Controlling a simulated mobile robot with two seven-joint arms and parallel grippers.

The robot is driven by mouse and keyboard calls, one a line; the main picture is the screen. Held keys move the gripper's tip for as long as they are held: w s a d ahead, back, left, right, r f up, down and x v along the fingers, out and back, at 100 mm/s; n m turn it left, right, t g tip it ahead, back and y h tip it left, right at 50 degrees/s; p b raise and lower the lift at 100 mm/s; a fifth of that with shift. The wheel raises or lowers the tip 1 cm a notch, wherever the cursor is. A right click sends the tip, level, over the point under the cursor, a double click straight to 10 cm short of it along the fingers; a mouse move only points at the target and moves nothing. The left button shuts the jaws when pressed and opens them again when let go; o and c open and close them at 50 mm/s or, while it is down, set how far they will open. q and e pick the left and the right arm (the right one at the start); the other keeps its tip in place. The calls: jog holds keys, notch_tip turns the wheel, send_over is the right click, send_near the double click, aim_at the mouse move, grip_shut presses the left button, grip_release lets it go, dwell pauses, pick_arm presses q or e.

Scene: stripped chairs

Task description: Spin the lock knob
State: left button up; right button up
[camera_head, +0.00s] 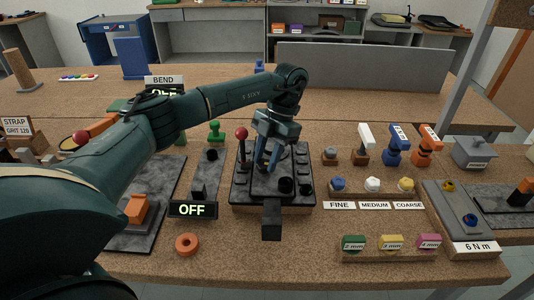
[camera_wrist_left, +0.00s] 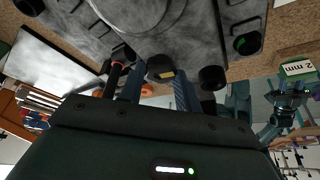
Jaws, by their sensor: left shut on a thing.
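A dark panel (camera_head: 240,190) with several black knobs and a red-ball lever (camera_head: 241,133) stands on the brown bench. My left gripper (camera_head: 267,163) reaches down onto the middle of this panel. In the left wrist view its two fingers (camera_wrist_left: 158,80) are on either side of a black knob (camera_wrist_left: 160,68) with a yellow mark, and the gripper is shut on it. The head view does not show this grip clearly. Another black knob (camera_wrist_left: 212,77) sits beside it. I cannot read which knob is labelled as the lock. My right gripper is not in view.
An "OFF" display (camera_head: 192,209) and an orange ring (camera_head: 187,243) lie left of the panel. Right of it are coloured knobs above a "FINE" label (camera_head: 339,205), several coloured blocks (camera_head: 391,242) and a grey "6 N m" fixture (camera_head: 455,215).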

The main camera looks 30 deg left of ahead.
pick_arm(q)
jog(key=shift+n+h, duration=0.3)
jog(key=shift+n, duration=0.3)
jog(key=o, duration=1)
jog(key=p+v, duration=0.2)
jog(key=v, duration=1.1)
jog(key=shift+w+r, duration=0.1)
